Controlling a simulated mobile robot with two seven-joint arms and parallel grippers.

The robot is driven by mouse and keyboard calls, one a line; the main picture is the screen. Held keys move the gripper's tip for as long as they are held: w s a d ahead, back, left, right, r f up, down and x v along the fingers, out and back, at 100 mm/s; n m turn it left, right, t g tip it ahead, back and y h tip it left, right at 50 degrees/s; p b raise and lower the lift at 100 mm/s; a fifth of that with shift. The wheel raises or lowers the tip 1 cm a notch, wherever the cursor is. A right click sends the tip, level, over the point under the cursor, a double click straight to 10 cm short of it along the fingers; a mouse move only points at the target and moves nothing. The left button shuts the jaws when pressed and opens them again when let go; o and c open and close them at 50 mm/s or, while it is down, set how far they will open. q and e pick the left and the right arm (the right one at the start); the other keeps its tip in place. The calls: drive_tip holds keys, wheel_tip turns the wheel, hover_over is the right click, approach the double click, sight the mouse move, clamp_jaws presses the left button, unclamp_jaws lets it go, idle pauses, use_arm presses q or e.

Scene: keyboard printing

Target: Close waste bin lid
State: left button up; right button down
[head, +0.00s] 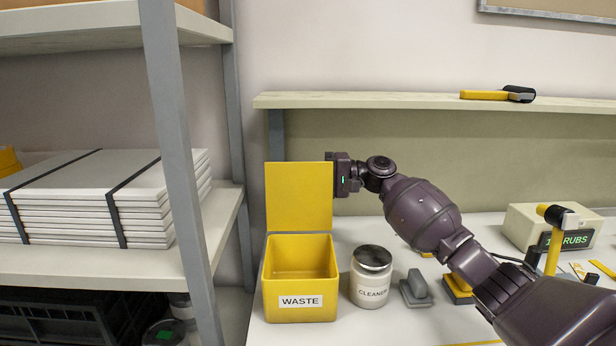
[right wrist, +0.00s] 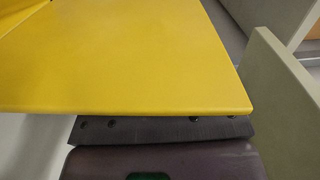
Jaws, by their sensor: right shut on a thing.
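The yellow waste bin (head: 300,306), labelled WASTE, stands on the table at the left end, open at the top. Its yellow lid (head: 298,196) stands upright at the back of the bin. My right gripper (head: 334,172) is at the lid's upper right edge and shut on it. In the right wrist view the lid (right wrist: 120,60) fills the upper left, with its edge against the gripper (right wrist: 165,128); the fingertips are largely hidden by the lid. My left gripper is not in view.
A cleaner jar (head: 371,278) stands just right of the bin. A grey block-like tool (head: 415,290) is beside it. A shelf (head: 400,101) runs behind above the table. A rack post (head: 180,150) stands left of the bin. A labelled box (head: 545,226) is at the right.

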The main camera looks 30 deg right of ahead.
sight(321, 177)
drive_tip(key=shift+s+a+r+p, duration=0.35)
drive_tip(key=shift+s+p, duration=0.25)
drive_tip(key=shift+p, duration=0.05)
drive_tip(key=shift+s+a+r+n, duration=0.15)
drive_tip(key=shift+s+a+n, duration=0.05)
drive_tip(key=shift+s+n, duration=0.1)
drive_tip(key=shift+s+a+n+p, duration=0.4)
drive_tip(key=shift+s+n, duration=0.25)
drive_tip(key=shift+n, duration=0.05)
drive_tip(key=shift+s+a+r+n, duration=0.1)
drive_tip(key=shift+s+a+n, duration=0.4)
drive_tip(key=shift+s+n, duration=0.45)
drive_tip(key=shift+s+a+n, duration=0.35)
drive_tip(key=shift+s+n, duration=0.2)
drive_tip(key=shift+n, duration=0.3)
